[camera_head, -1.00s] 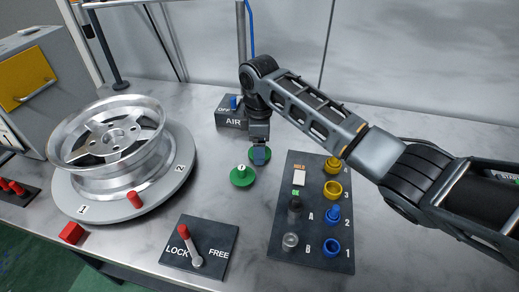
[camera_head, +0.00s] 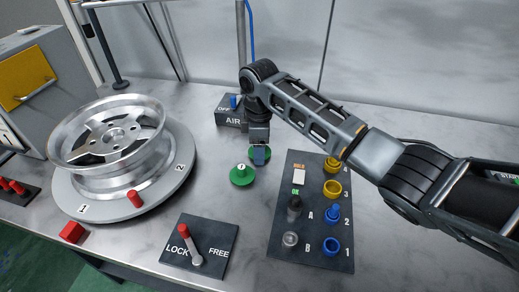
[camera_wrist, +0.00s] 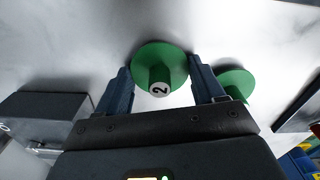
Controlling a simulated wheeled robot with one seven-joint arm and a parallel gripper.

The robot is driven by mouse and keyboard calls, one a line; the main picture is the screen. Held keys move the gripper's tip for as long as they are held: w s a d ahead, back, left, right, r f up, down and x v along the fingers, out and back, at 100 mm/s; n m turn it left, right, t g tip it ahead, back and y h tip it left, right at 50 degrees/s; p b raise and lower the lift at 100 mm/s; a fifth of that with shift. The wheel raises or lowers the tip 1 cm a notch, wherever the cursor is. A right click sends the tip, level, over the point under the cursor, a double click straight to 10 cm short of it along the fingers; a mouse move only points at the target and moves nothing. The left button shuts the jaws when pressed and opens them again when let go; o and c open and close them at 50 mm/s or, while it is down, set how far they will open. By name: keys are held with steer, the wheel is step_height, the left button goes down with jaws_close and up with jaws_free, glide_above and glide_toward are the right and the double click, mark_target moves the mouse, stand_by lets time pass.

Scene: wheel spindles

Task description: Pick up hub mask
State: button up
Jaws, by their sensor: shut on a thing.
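Two green hub masks are round discs with a knob on top. The one marked 2 (camera_wrist: 162,58) sits between the fingers of my gripper (camera_wrist: 160,68) in the wrist view, and the fingers are shut on it. In the head view my gripper (camera_head: 260,155) points down over this mask (camera_head: 252,151) and hides part of it. I cannot tell whether it is clear of the table. The other mask (camera_head: 241,176) lies on the table just in front, to the left; it also shows in the wrist view (camera_wrist: 238,84), to the right of the gripper, partly hidden by a finger.
A silver wheel (camera_head: 78,140) lies on a round turntable (camera_head: 180,180) at left. A LOCK/FREE lever plate (camera_head: 215,235) is in front. A dark panel (camera_head: 283,215) with blue and yellow parts is at right. The AIR box (camera_head: 228,119) stands behind. Open table lies between wheel and masks.

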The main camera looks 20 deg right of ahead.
steer(key=shift+r, duration=0.55)
step_height(320, 180, up, 3)
steer(key=shift+f+b, duration=0.2)
steer(key=shift+b, duration=0.25)
steer(key=s+d+r+p, duration=0.3)
steer(key=s+r, duration=0.4)
steer(key=s, duration=0.4)
steer(key=shift+d+r, duration=0.15)
steer(key=shift+d, duration=0.45)
